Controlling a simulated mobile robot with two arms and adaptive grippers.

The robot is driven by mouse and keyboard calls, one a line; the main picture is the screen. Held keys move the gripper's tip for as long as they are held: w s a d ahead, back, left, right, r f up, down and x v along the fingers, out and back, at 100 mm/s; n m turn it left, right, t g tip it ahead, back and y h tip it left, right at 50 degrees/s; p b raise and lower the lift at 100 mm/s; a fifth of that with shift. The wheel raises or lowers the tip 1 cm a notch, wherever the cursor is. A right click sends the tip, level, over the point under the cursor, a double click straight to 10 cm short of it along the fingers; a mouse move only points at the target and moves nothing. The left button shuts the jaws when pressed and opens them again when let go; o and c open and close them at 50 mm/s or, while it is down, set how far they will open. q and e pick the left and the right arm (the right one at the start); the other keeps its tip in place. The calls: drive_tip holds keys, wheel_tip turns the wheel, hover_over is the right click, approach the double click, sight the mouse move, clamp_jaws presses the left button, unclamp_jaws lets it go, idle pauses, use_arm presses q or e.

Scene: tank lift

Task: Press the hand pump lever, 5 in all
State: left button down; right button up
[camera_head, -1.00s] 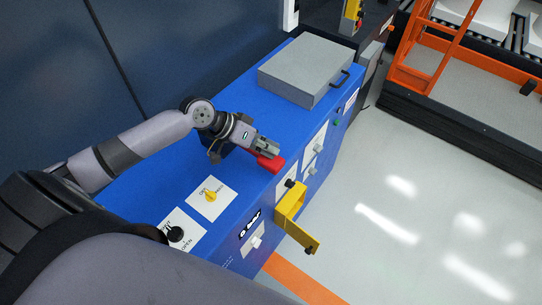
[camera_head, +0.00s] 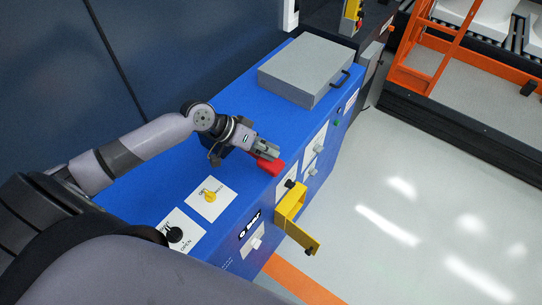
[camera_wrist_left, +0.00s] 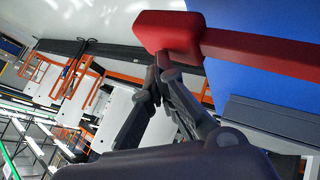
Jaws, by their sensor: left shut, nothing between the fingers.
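The red hand pump lever (camera_head: 271,165) shows at the front edge of the blue cabinet top in the head view. In the left wrist view its thick red end (camera_wrist_left: 168,34) and long red bar (camera_wrist_left: 260,53) lie right by my fingertips. My left gripper (camera_head: 266,152) is shut and empty, with its tips at the lever's red end. In the left wrist view its closed fingers (camera_wrist_left: 160,65) look to be at or touching the lever's end; contact is not certain. The lever's base is hidden behind my gripper and wrist in the head view. My right gripper does not show.
The blue cabinet (camera_head: 150,185) carries a grey box (camera_head: 303,68) at the back, a yellow knob (camera_head: 210,196) and a black knob (camera_head: 175,234). A yellow bracket (camera_head: 292,205) juts from its front. The floor to the right (camera_head: 420,220) is clear.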

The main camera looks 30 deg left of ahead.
use_arm(q)
drive_tip(key=shift+f+b, duration=0.65)
drive_tip(key=shift+f, duration=0.6)
idle(0.8)
drive_tip(key=shift+r, duration=0.15)
idle(0.4)
drive_tip(key=shift+r+p, duration=2.65)
drive_tip(key=shift+r, duration=0.05)
drive_tip(key=shift+r, duration=0.1)
wheel_tip(320, 180, up, 5)
drive_tip(key=p, duration=0.4)
drive_tip(key=shift+p, duration=0.4)
drive_tip(key=shift+w, duration=0.1)
